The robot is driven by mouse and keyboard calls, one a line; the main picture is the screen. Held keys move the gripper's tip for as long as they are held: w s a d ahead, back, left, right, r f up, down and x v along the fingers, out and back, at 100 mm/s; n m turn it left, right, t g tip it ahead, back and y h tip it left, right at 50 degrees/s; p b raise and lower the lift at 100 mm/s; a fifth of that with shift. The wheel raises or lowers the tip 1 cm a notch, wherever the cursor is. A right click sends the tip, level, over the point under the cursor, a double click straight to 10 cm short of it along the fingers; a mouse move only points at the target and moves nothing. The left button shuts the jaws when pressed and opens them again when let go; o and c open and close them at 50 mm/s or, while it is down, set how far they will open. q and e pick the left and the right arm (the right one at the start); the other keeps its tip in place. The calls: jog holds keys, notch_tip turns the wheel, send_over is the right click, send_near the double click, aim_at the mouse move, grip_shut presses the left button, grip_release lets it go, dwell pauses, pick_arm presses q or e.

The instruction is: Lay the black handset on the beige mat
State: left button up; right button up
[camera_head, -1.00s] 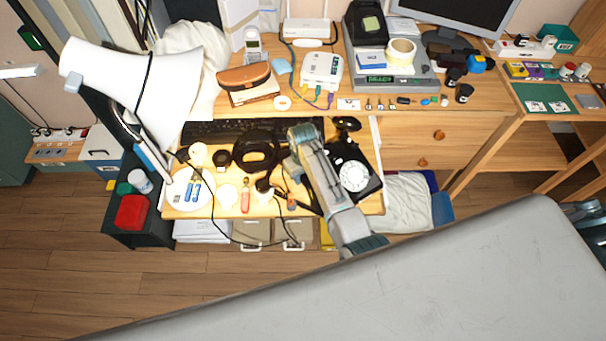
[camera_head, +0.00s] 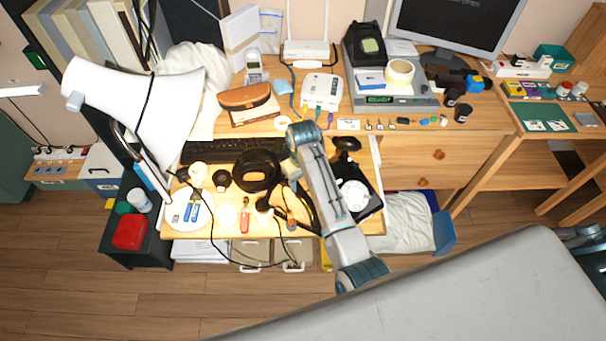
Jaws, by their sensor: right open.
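A black dial phone (camera_head: 371,205) with a white dial stands at the right end of the pulled-out lower shelf of the desk. My right arm crosses in front of its left side. A black rounded piece (camera_head: 347,143) shows just behind the phone; I cannot tell whether it is the black handset. My right gripper (camera_head: 291,171) is open, beside and under my forearm, left of the phone; its fingertips are mostly hidden. I cannot make out a beige mat. My left gripper is not in view.
A black keyboard (camera_head: 212,151), a black headset-like ring (camera_head: 257,170), a red-handled tool (camera_head: 244,219) and loose cables crowd the shelf. A large white lamp (camera_head: 135,105) leans in from the left.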

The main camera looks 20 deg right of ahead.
jog(key=shift+r, duration=1.85)
